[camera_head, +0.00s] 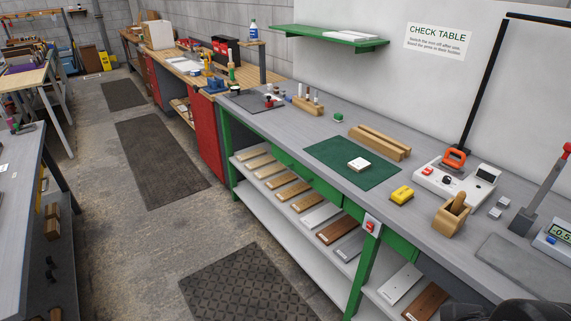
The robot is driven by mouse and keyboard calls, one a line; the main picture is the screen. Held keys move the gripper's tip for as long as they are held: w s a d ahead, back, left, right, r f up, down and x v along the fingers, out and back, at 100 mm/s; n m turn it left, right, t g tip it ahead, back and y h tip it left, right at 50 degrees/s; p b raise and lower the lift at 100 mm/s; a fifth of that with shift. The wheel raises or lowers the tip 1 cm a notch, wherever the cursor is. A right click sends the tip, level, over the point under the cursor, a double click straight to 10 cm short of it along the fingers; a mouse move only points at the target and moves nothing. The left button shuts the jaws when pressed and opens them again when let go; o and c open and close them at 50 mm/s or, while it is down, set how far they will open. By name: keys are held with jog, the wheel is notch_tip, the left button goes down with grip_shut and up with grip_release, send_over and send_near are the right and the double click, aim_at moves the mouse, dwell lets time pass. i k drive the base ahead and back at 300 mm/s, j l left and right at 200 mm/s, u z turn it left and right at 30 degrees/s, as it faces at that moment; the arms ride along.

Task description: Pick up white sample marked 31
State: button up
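A small white block (358,164) with a dark marking on top lies flat on the green mat (325,162) on the check table. The marking is too small to read, so I cannot tell whether it says 31. Nothing touches the block from above. My gripper's fingers do not show. A dark rounded shape at the bottom right edge may be part of my arm.
Wooden rails (380,142) lie behind the mat. A yellow block (402,195), a wooden holder (452,217) and a white device (455,184) stand to its right. A lever tool (527,215) rises at far right. Sample boards fill the shelf below.

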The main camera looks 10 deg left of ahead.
aim_at(359, 165)
jog(key=i+j+z, duration=0.4)
jog(key=i+j, duration=0.35)
jog(key=i, duration=0.25)
jog(key=i+j+z, duration=0.45)
jog(key=i+j, duration=0.4)
jog(key=j, duration=0.25)
